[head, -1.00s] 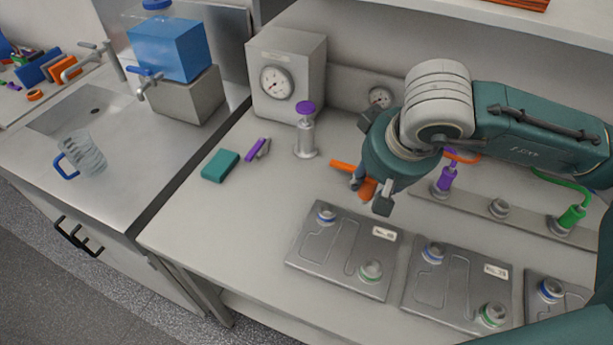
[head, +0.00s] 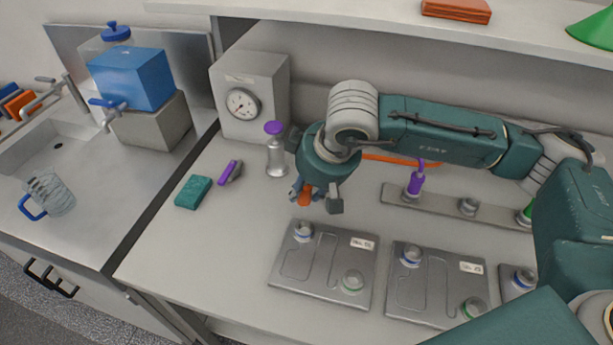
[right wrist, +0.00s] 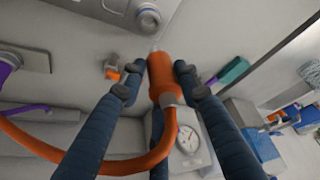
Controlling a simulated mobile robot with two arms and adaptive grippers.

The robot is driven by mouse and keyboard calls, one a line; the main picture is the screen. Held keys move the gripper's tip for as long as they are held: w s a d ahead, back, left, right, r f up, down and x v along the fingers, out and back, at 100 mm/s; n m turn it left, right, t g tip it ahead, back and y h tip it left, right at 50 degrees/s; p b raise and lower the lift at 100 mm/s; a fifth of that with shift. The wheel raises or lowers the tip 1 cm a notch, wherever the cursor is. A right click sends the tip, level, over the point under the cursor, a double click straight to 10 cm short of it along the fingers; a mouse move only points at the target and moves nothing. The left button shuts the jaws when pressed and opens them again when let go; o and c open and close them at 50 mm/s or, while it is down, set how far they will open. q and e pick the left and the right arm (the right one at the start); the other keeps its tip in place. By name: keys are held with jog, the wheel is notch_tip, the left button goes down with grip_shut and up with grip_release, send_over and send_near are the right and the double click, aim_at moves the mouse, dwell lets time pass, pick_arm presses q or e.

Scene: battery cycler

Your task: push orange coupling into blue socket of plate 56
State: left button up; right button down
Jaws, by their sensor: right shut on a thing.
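My right gripper (head: 316,198) is shut on the orange coupling (head: 304,197), whose orange hose trails back behind the arm. My left gripper is not in view.
A second plate (head: 432,291) and part of a third lie to the right. A rail (head: 398,200) behind holds a purple coupling (head: 416,181). A purple-topped bottle (head: 276,153), teal block (head: 193,192) and gauge box (head: 262,78) stand left and behind.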

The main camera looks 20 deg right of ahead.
aim_at(307, 207)
jog(key=shift+f+b, duration=1)
jog(key=shift+f, duration=2.2)
jog(key=shift+b, duration=0.55)
jog(key=shift+f, duration=0.1)
jog(key=shift+f+b, duration=0.2)
jog(key=shift+b, duration=0.5)
jog(key=shift+f+b, duration=0.5)
jog(key=shift+b, duration=0.4)
